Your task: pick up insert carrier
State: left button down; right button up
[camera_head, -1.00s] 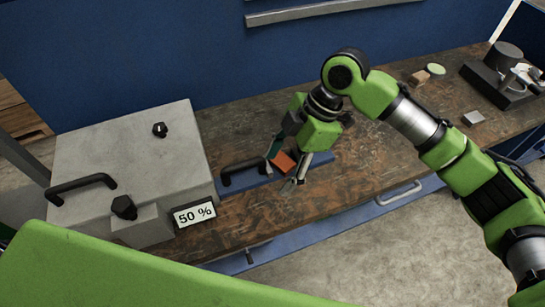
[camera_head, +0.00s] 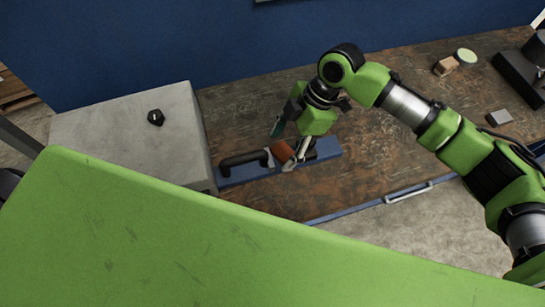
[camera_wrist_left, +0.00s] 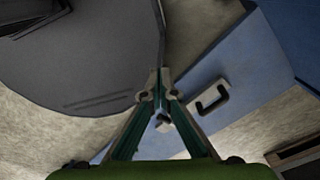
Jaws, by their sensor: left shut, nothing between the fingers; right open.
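The insert carrier appears to be the long blue plate (camera_head: 232,176) with a black bar handle (camera_head: 245,158), lying flat on the brown worktop. A dark part at the plate's right is partly hidden by the gripper. My left gripper (camera_wrist_left: 160,88) is shut and empty in the left wrist view, away from the carrier.
A grey box (camera_head: 120,125) with a black knob (camera_head: 156,117) stands left of the carrier. A small grey block (camera_head: 499,118), a wooden block (camera_head: 445,66) and a dark stand (camera_head: 520,75) are at the right. A blue drawer front (camera_wrist_left: 235,75) shows below my left gripper.

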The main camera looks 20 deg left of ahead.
aim_at(277, 155)
jog(key=shift+s+a+f+p, duration=0.3)
jog(key=shift+s+f+p, duration=0.15)
jog(key=shift+f+p, duration=0.25)
jog(key=x, duration=0.2)
jog(key=shift+s+a+f+p, duration=0.1)
jog(key=shift+s+f+p, duration=0.05)
jog(key=shift+f+p, duration=0.15)
jog(key=shift+a+f, duration=0.1)
jog(key=shift+f, duration=0.35)
grip_shut()
pick_arm(q)
jog(key=shift+w+r, duration=1)
jog(key=shift+r, duration=0.15)
